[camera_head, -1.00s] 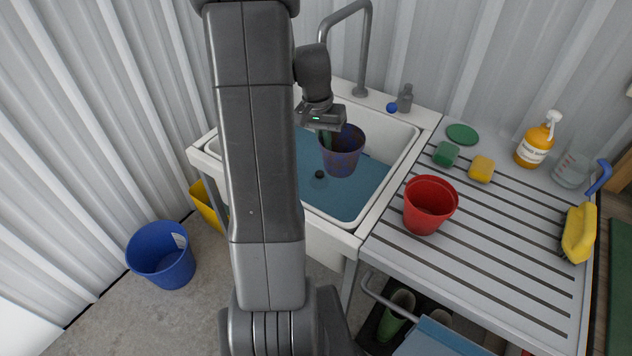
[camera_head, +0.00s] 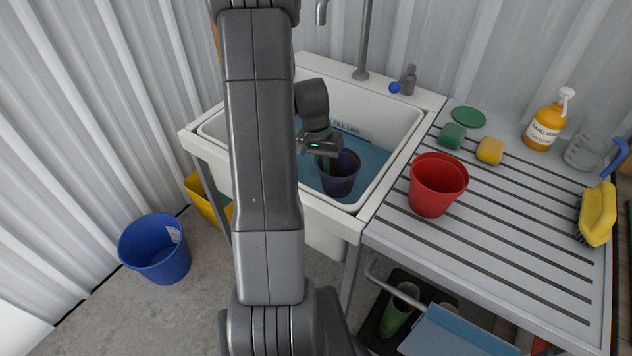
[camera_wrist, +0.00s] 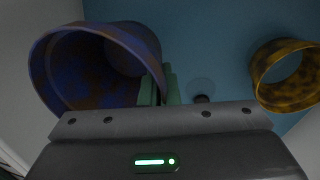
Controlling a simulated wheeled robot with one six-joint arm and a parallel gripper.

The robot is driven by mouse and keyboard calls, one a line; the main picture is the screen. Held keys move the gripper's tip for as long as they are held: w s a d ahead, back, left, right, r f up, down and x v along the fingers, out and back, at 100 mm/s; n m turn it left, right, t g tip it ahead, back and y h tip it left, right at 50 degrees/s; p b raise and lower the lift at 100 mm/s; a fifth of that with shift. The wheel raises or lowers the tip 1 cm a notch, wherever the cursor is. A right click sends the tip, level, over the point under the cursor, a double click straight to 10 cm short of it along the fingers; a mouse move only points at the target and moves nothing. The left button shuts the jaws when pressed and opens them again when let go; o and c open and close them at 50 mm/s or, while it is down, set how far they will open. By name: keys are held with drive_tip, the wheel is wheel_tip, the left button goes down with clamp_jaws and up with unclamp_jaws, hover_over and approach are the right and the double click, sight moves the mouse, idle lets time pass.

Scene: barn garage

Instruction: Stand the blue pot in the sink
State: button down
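The blue pot (camera_head: 341,177), dark blue with brown stains, is inside the white sink (camera_head: 392,161), near its front right corner. It looks roughly upright with its mouth up. My gripper (camera_head: 324,161) is over the pot's left side. In the wrist view the gripper's green fingers (camera_wrist: 159,86) are close together on either side of the wall of the pot (camera_wrist: 98,62), one inside and one outside. The sink has a blue floor or water. I cannot tell whether the pot's base touches the bottom.
A yellow stained pot (camera_wrist: 285,75) is in the sink in the wrist view, hidden behind my arm in the head view. A tap (camera_head: 363,45) rises behind. A red pot (camera_head: 437,184), sponges and a soap bottle (camera_head: 546,122) stand on the right drainboard. A blue bucket (camera_head: 156,250) is on the floor.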

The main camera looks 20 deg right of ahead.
wheel_tip(320, 180, down, 10)
drive_tip(key=shift+r, duration=0.25)
idle(0.3)
drive_tip(key=shift+f+b, duration=0.2)
drive_tip(key=shift+b, duration=0.15)
drive_tip(key=c, duration=1.7)
unclamp_jaws()
drive_tip(key=shift+r, duration=0.1)
drive_tip(key=r, duration=0.4)
drive_tip(key=a+r, duration=0.1)
drive_tip(key=r, duration=0.3)
drive_tip(key=w+r+p, duration=0.1)
drive_tip(key=r, duration=0.3)
drive_tip(key=shift+a, duration=0.25)
